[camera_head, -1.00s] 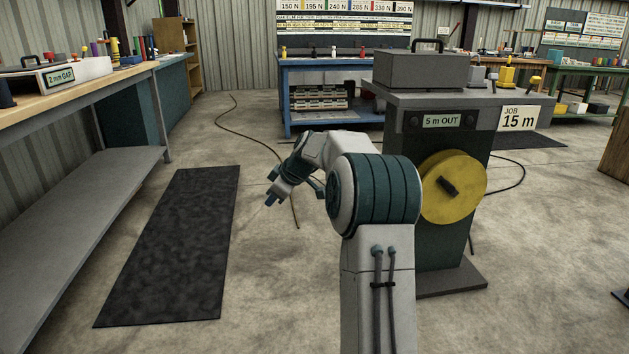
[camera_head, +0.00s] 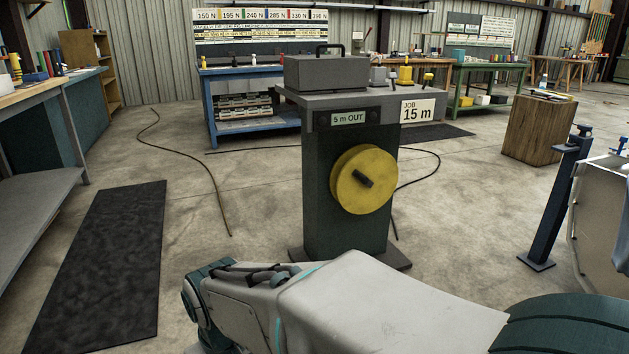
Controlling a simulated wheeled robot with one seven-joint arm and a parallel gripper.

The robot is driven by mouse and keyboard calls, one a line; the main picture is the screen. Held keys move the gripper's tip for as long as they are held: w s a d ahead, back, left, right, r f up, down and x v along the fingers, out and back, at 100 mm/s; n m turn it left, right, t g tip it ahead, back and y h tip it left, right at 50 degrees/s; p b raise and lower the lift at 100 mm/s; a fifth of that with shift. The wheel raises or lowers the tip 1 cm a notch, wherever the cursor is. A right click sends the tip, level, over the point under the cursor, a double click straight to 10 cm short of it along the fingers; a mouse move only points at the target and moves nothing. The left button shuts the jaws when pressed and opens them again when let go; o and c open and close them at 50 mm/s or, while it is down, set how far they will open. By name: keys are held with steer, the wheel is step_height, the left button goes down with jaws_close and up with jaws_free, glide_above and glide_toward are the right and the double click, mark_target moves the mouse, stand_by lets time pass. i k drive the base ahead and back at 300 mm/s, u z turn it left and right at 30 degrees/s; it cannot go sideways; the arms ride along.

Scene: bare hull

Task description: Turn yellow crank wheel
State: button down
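The yellow crank wheel (camera_head: 364,180) is on the front of a dark green pedestal (camera_head: 338,228), near the middle of the head view. A short black handle (camera_head: 363,178) sticks out near its centre. A label on the pedestal reads "5 m OUT" (camera_head: 348,118), and a sign beside it reads "JOB 15 m" (camera_head: 417,110). My arm lies across the bottom of the picture, in front of the pedestal's foot and apart from the wheel in the picture. My gripper's fingers do not show, so whether they are open or shut is hidden.
A grey box with a handle (camera_head: 327,73) sits on the pedestal top. A dark mat (camera_head: 105,262) lies at left beside a workbench (camera_head: 40,195). A black cable (camera_head: 197,160) runs over the floor. A wooden block (camera_head: 540,130) and a dark post (camera_head: 556,205) stand at right.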

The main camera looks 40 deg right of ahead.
mark_target(364, 177)
steer(key=k, duration=0.25)
steer(key=z, duration=2.25)
steer(key=i, duration=1.15)
steer(key=u, duration=2.05)
